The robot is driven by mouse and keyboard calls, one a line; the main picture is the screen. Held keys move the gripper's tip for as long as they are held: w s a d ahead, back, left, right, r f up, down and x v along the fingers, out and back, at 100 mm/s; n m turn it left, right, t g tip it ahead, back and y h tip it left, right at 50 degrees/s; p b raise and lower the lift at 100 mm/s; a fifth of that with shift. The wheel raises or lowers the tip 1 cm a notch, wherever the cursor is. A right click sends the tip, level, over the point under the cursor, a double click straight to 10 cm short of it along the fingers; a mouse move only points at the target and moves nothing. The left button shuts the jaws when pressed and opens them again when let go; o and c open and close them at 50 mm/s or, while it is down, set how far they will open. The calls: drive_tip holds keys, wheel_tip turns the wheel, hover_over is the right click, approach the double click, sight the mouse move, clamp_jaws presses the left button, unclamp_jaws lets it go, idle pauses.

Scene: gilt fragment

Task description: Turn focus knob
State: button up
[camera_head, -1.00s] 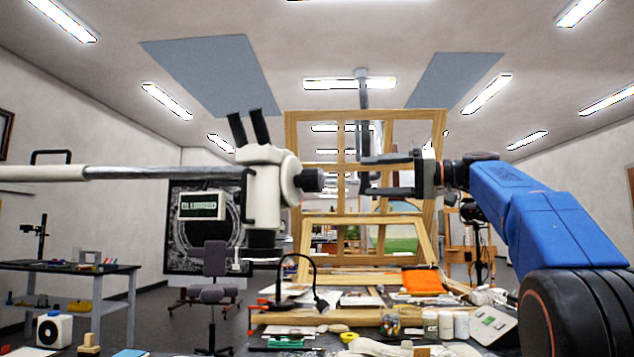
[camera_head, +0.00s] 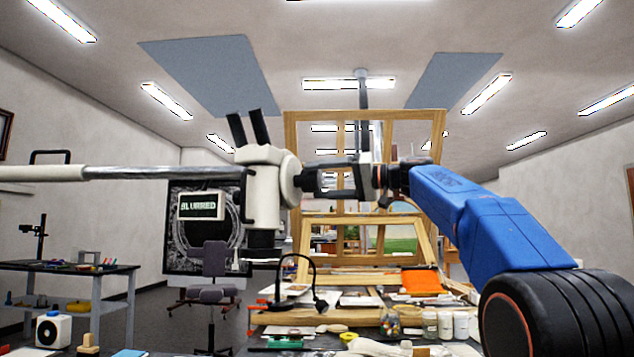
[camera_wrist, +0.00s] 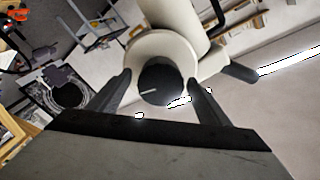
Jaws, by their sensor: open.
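The white microscope (camera_head: 266,195) hangs on a horizontal metal boom (camera_head: 150,172) at the left of the head view, its dark eyepieces up. Its black focus knob (camera_wrist: 163,83) sits on a round white hub (camera_wrist: 150,48) and carries a pale line mark. My gripper (camera_head: 312,178) is level with the knob on the right side of the microscope. In the wrist view, the fingers of my gripper (camera_wrist: 160,90) are apart, one on each side of the knob, with gaps showing.
A small sign panel (camera_head: 202,206) hangs by the microscope. A wooden frame (camera_head: 400,215) stands behind my gripper. The space around the knob is clear.

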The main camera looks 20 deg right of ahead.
drive_tip(key=shift+w+a, duration=0.3)
drive_tip(key=shift+a, duration=0.15)
drive_tip(key=c, duration=1.1)
drive_tip(key=shift+o, duration=0.2)
drive_tip(key=shift+m, duration=2.9)
